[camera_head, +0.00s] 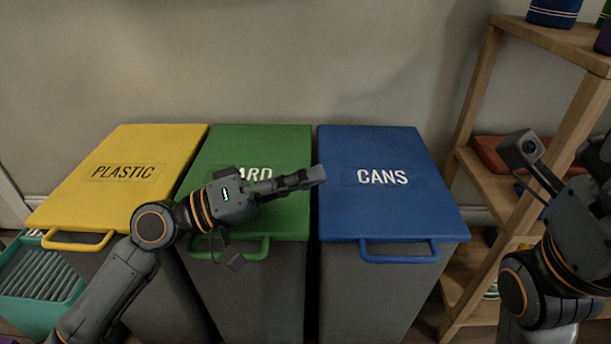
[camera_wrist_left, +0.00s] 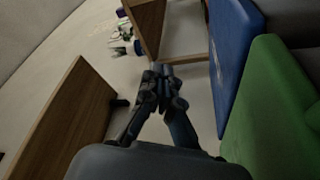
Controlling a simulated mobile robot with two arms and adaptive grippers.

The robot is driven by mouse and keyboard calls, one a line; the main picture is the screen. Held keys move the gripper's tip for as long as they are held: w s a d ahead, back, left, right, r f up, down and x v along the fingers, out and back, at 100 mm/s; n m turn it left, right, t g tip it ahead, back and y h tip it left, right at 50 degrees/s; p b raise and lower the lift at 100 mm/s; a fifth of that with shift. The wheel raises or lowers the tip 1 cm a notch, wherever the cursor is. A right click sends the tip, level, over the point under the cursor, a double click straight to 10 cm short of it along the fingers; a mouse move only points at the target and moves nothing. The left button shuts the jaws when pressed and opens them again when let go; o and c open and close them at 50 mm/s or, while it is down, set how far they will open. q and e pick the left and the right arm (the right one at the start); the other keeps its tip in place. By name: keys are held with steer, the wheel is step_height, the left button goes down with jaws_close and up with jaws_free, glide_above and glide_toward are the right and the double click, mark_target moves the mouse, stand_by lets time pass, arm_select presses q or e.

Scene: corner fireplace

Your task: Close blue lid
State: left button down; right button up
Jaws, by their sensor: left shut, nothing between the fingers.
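The blue lid (camera_head: 390,205), marked CANS, lies flat and shut on the right-hand grey bin (camera_head: 370,290), with its blue handle (camera_head: 400,254) at the front edge. In the left wrist view the blue lid (camera_wrist_left: 230,50) shows at the upper right. My left gripper (camera_head: 318,175) is shut and empty, above the border of the green and blue lids. Its fingers also show in the left wrist view (camera_wrist_left: 160,75). My right arm is at the right edge of the head view; its fingers are not visible.
A green lid (camera_head: 285,150) and a yellow lid (camera_head: 125,170) marked PLASTIC lie shut on the bins to the left. A wooden shelf (camera_head: 480,90) stands close on the right. A teal crate (camera_head: 45,280) sits at the lower left. A wall rises behind the bins.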

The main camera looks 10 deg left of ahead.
arm_select(q)
steer(key=shift+v, duration=3.75)
